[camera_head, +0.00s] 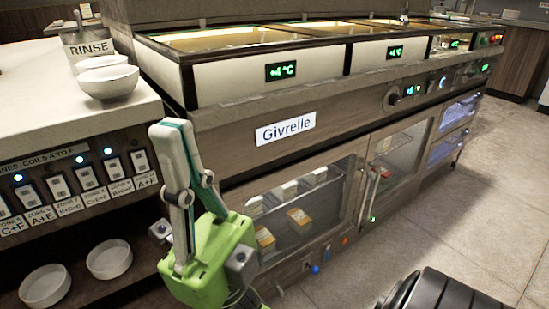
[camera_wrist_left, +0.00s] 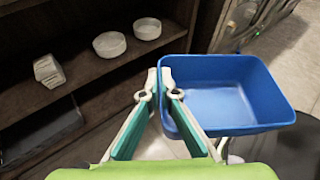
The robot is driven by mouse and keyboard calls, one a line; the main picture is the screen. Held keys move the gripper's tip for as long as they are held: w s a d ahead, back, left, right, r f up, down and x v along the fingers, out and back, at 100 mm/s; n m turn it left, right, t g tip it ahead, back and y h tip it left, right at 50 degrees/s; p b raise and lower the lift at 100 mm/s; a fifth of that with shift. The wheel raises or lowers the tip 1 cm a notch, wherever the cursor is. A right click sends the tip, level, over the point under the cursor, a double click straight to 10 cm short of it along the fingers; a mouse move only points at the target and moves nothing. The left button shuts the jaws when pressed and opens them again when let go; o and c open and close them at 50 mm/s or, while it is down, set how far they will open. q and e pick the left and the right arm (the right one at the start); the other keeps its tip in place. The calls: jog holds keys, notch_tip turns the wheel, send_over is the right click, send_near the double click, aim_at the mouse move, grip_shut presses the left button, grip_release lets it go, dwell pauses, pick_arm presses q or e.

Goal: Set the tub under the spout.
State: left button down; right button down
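A blue tub (camera_wrist_left: 225,95), open-topped and empty, shows in the left wrist view. My left gripper (camera_wrist_left: 160,84) is at its left rim, with one finger on each side of the wall, and looks shut on it. The tub and my left gripper are not visible in the head view. My right gripper (camera_head: 172,128), green with grey and teal fingers, is raised in front of the counter. Its fingers look together, with nothing between them. I cannot make out a spout clearly in either view.
A counter marked Givrelle (camera_head: 286,128) with lit wells runs to the back right. At left, a worktop (camera_head: 40,90) carries white bowls (camera_head: 108,82) and a RINSE container (camera_head: 88,45). Switches line its front, above a shelf with bowls (camera_head: 109,259). The floor (camera_head: 480,215) at right is largely clear.

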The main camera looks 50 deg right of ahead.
pick_arm(q)
jog(key=shift+m+g+h, duration=0.3)
jog(key=shift+m+g, duration=0.4)
jog(key=r, duration=0.1)
jog(key=s+a+r, duration=0.1)
jog(key=r, duration=0.3)
jog(key=shift+s+a, duration=0.15)
jog(key=shift+s, duration=0.05)
jog(key=shift+s+d+f, duration=0.1)
jog(key=shift+s+d, duration=0.1)
jog(key=shift+d, duration=0.35)
jog(key=s+d+r+m+g+h, duration=0.2)
jog(key=s+d+r+m+g, duration=0.2)
jog(key=d, duration=0.5)
jog(key=shift+s+d+r+m+g+h, duration=0.15)
jog(key=shift+s+d+m+g+h, duration=0.2)
jog(key=shift+s+m+g, duration=0.25)
